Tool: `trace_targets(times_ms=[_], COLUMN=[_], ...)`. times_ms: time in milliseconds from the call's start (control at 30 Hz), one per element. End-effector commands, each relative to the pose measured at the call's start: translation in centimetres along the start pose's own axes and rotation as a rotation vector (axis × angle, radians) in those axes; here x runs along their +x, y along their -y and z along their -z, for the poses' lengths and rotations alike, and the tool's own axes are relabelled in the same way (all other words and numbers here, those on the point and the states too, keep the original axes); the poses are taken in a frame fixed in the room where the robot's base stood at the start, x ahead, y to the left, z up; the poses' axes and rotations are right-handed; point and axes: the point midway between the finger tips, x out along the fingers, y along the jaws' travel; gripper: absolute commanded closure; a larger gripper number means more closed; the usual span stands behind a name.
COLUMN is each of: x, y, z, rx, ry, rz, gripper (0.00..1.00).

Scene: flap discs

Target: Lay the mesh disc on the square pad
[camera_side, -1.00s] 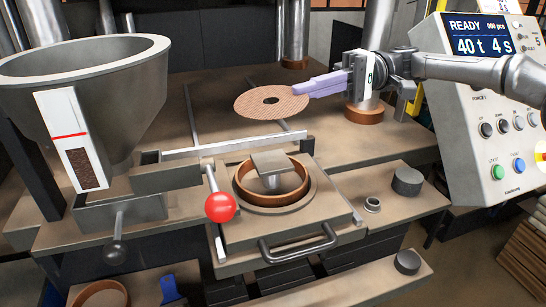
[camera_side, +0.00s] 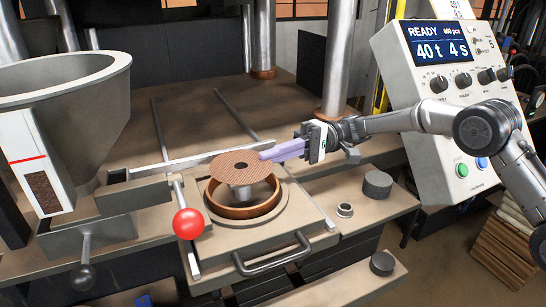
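My gripper (camera_side: 266,155), with lavender fingers, comes from the right and is shut on the disc's right edge. I cannot tell whether the disc touches the pad.
A red ball-ended lever (camera_side: 188,224) stands left of the mould. A grey hopper (camera_side: 70,100) is at the left and a control panel (camera_side: 440,90) at the right. A handle (camera_side: 272,257) is at the front. A metal bar (camera_side: 205,157) runs behind the mould.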

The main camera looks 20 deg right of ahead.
Motion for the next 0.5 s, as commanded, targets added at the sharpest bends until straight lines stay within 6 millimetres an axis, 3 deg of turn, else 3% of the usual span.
trace_targets(times_ms=[500], x=[-0.03], y=[-0.98], z=[0.02], rx=[-0.001], ry=[0.0], rz=[-0.001], gripper=[1.0])
